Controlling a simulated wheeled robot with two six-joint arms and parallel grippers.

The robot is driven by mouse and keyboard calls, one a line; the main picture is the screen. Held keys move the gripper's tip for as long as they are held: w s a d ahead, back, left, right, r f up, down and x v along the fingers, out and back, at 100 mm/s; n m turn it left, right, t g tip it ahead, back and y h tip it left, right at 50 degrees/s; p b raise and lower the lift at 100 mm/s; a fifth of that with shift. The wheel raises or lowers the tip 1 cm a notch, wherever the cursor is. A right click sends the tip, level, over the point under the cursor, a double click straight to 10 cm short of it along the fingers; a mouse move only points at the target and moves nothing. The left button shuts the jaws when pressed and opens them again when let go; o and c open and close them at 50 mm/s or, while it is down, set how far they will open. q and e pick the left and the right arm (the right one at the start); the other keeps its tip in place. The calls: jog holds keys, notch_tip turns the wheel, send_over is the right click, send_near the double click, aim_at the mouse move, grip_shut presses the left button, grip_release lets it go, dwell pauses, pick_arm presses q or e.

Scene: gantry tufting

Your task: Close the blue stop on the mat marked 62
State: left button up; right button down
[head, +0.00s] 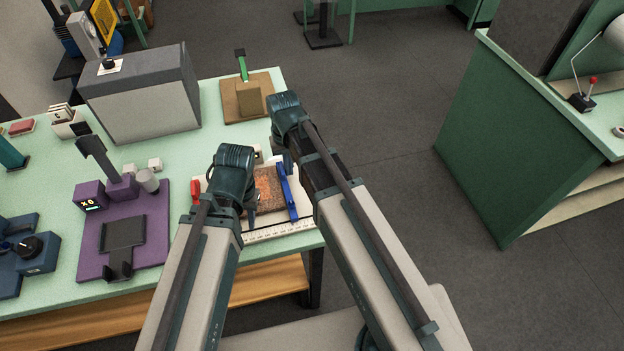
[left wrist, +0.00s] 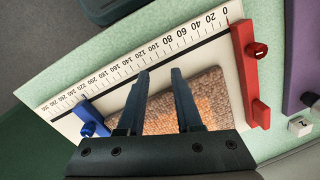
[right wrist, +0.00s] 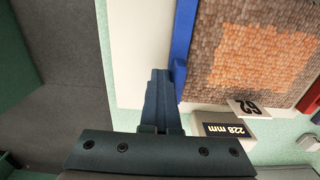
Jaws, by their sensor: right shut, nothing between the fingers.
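The mat (head: 268,188), brown with an orange patch, lies on a white board with a ruler (head: 280,230). Its tag reading 62 (right wrist: 245,107) shows in the right wrist view. The blue stop (head: 287,190) is a bar along the mat's right side, very close to its edge; I cannot tell if they touch. A red stop (left wrist: 250,75) stands on the opposite side. My left gripper (left wrist: 160,74) is open and empty above the mat's ruler side. My right gripper (right wrist: 159,75) is shut and empty, its tips beside the blue stop's outer face, seemingly touching or nearly so.
A block reading 228 mm (right wrist: 228,130) sits by the tag. A purple device (head: 125,230) stands left of the board, a grey box (head: 140,95) behind it, and a brown block on a board (head: 248,98) at the back. Right of the table is open floor.

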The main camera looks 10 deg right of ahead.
jog(key=shift+a, duration=1.4)
jog(key=shift+d, duration=0.3)
dwell(0.4)
jog(key=shift+d, duration=0.35)
